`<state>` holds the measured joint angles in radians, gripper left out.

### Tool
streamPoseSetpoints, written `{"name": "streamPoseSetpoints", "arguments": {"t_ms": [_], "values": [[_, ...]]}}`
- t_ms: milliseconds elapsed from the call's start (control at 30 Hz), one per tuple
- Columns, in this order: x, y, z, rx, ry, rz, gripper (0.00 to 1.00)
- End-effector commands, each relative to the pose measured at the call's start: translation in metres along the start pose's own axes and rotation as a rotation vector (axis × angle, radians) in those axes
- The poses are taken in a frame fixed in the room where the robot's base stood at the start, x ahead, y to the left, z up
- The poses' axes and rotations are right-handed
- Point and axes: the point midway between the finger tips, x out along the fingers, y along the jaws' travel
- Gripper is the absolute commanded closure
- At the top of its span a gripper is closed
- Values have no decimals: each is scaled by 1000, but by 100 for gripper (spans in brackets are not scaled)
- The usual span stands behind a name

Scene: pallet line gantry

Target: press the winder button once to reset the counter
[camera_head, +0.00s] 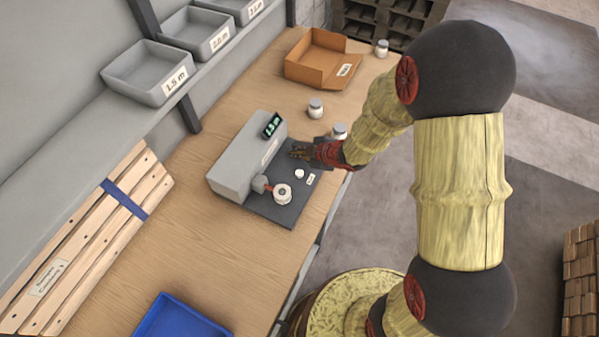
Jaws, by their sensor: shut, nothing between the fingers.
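The winder is a grey box (240,160) on a dark base plate (262,208), standing on the wooden bench. A small display (272,125) with green digits sits on its top; the digits are too small to read surely. A white spool (282,194) sits on the plate by a reddish shaft. A small round white button (299,174) is on the plate, beside a small white label (311,179). My gripper (296,152) is shut and empty, above the far part of the plate, just beyond the button in the picture and apart from it.
White-lidded jars (315,108) stand on the bench (190,245), one close behind my gripper. An open cardboard box (310,62) is farther back. Grey bins (148,75) line a shelf at left. A blue tray (180,318) and wooden slats (75,250) are nearer.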

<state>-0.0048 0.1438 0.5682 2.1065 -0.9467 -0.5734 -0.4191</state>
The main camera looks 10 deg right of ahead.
Motion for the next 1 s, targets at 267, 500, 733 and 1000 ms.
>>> {"name": "streamPoseSetpoints", "arguments": {"t_ms": [267,500,733,1000], "values": [[14,-11,11,1,-1,-1,100],[36,-27,27,2,-2,-1,100],[55,-40,40,1,-2,-1,100],[61,-45,45,1,-1,0,100]]}}
